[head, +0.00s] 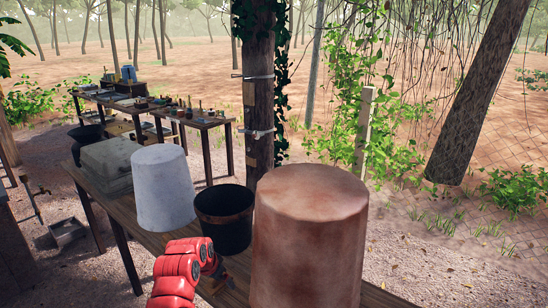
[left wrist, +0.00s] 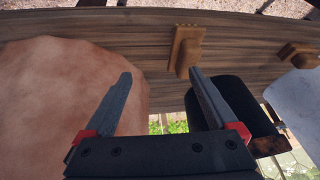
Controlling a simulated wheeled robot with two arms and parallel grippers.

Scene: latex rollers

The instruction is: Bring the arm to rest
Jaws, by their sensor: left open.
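My left arm comes in red at the bottom of the head view, with the left gripper (head: 221,272) low over the wooden table, between the dark bucket (head: 224,232) and the large reddish-brown cylinder (head: 310,250). In the left wrist view the gripper (left wrist: 160,75) has its two fingers spread wide, with nothing held between them. The brown cylinder (left wrist: 60,100) is by the left finger, and the dark bucket (left wrist: 250,100) is by the right finger. I cannot tell whether either finger touches them. My right gripper is not in view.
In the left wrist view, small wooden blocks (left wrist: 185,50) lie on the tabletop. A wooden post (head: 257,100) rises behind. Open gravel ground lies to the right.

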